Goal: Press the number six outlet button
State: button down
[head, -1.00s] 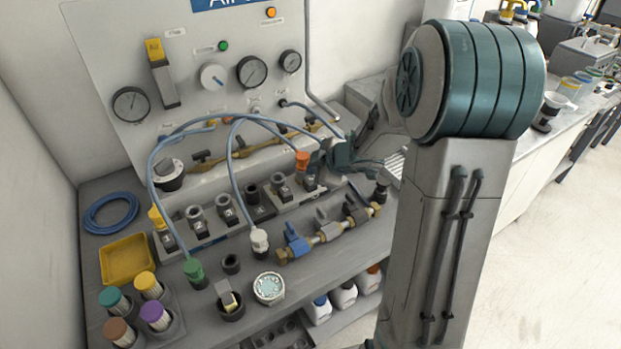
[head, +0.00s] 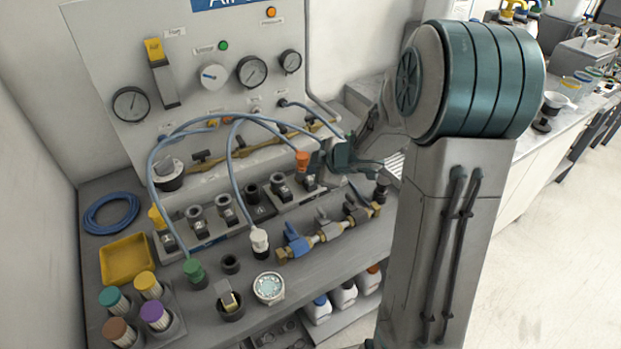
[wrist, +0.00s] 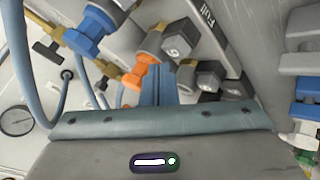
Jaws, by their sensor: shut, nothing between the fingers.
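A row of outlets (head: 225,206) runs along the back of the bench, each with a small dark block bearing a pale mark at its front. The marks are too small to read surely. An orange plug (head: 303,160) sits at an outlet near the right end, with a dark block (head: 310,181) below it. The plug also shows in the wrist view (wrist: 140,73), beside dark blocks with pale faces. My gripper (wrist: 160,70) is shut and empty. Its fingers appear close to the orange plug and cover part of this area; contact cannot be told.
Blue-grey hoses (head: 236,140) arch above the outlets. A brass pipe with a blue-handled valve (head: 296,242) lies in front of the row. A white plug (head: 260,239) and green plug (head: 194,270) stand nearer the front. A gauge panel (head: 190,110) rises behind.

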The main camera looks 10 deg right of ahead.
jog(key=shift+f, duration=0.35)
jog(key=shift+f+b, duration=0.45)
jog(key=shift+f, duration=0.05)
dwell(0.5)
dwell(0.3)
jog(key=shift+r+p, duration=0.95)
jog(key=shift+p, duration=0.2)
notch_tip(320, 180, up, 5)
jog(key=p, duration=0.5)
jog(key=shift+p, duration=0.3)
